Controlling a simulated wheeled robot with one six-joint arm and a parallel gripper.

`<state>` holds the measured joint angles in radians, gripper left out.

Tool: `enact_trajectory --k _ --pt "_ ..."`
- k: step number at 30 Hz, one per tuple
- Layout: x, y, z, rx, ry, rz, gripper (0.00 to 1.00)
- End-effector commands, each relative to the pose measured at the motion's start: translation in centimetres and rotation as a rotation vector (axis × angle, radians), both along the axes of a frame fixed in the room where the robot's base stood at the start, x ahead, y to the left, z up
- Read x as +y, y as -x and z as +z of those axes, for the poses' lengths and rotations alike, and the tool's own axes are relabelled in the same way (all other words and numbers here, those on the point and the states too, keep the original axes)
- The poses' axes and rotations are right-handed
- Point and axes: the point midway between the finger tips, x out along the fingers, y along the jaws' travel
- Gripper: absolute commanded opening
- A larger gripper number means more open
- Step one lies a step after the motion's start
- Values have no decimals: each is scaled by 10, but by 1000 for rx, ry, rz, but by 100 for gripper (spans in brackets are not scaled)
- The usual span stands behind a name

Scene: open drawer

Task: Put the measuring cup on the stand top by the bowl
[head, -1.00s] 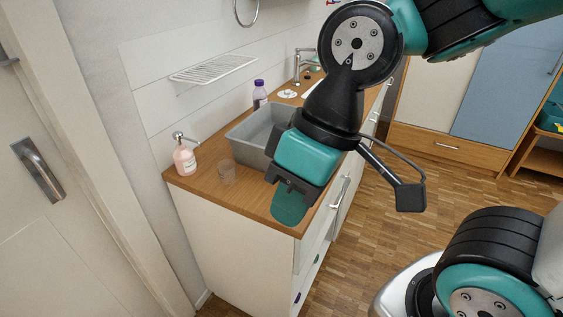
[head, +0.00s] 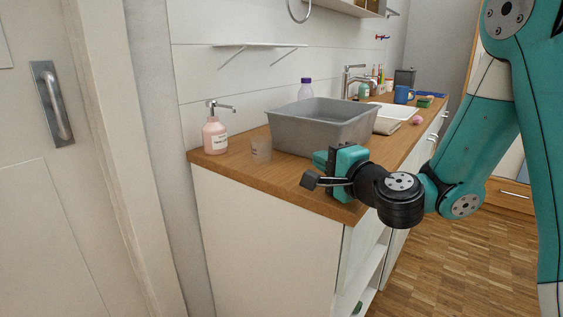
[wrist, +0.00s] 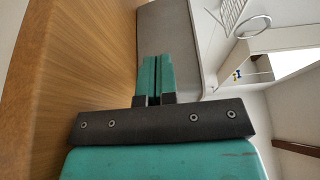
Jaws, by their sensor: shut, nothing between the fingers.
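A small see-through cup (head: 261,150) stands upright on the wooden counter (head: 225,162), left of a grey tub; I cannot tell if it is the measuring cup. No bowl and no stand can be made out. My gripper (head: 322,160) is low at the counter's front edge, in front of the tub and to the right of the cup, apart from the cup. In the wrist view its two green fingers (wrist: 157,62) are together with nothing between them, and the wood surface lies along the left.
The grey tub (head: 325,130) takes up much of the counter. A pink soap bottle (head: 215,137) stands at the left end. A blue mug (head: 403,95) and a tap (head: 350,80) are farther back. A wire shelf (head: 255,46) is on the wall.

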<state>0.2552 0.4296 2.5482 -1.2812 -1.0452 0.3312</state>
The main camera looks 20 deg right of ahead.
Motion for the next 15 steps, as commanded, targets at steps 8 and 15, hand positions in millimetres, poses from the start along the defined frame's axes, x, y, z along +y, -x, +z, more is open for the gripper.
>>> enact_trajectory --k 8,15 --pt "6 -28 8 4 -4 -4 0" --pt "18 -72 9 0 0 -1 0"
